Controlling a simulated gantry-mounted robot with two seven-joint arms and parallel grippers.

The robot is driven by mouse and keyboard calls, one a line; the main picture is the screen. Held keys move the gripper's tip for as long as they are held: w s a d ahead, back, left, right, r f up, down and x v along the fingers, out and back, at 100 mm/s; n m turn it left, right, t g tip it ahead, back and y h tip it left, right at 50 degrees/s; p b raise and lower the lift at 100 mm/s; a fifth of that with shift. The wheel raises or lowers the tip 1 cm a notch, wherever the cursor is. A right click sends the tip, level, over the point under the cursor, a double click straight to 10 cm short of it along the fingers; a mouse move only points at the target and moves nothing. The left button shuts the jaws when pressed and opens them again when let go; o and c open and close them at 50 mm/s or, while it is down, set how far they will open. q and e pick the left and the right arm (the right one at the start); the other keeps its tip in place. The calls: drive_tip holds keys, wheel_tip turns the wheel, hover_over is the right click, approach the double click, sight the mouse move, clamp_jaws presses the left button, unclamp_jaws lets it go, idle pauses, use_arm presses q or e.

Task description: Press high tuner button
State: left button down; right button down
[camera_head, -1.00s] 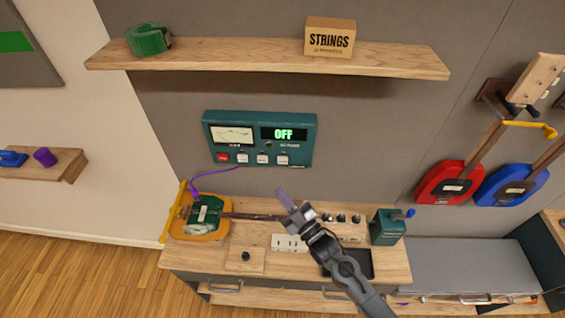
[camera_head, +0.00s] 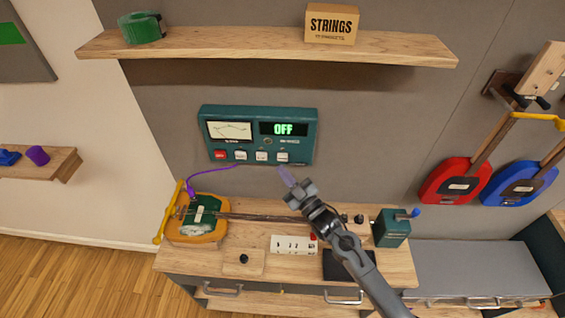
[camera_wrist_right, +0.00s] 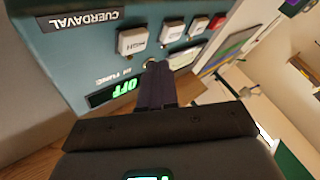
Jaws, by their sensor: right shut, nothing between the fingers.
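The teal tuner (camera_head: 260,117) hangs on the grey wall, and its display (camera_head: 284,129) reads OFF in green. Along its lower edge are a red button (camera_head: 220,155) and three white buttons. The rightmost white one is the high button (camera_head: 283,157); in the right wrist view the high button (camera_wrist_right: 132,41) appears upside down, left of the fingertips. My right gripper (camera_head: 287,176) is shut and empty, just below the high button in the head view. In the right wrist view its fingers (camera_wrist_right: 155,76) overlap the tuner face; contact cannot be told. My left gripper is out of view.
A wooden shelf (camera_head: 270,46) with a strings box (camera_head: 331,23) and green tape (camera_head: 141,27) is above. Red and blue guitars hang right.

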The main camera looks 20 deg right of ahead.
sight(283, 158)
drive_tip(key=shift+w+d+b, duration=0.3)
drive_tip(key=shift+w, duration=0.35)
idle(0.4)
idle(0.7)
drive_tip(key=shift+w, duration=0.1)
idle(0.6)
drive_tip(key=shift+w+d+b, duration=0.2)
drive_tip(key=shift+w+b, duration=0.1)
idle(0.4)
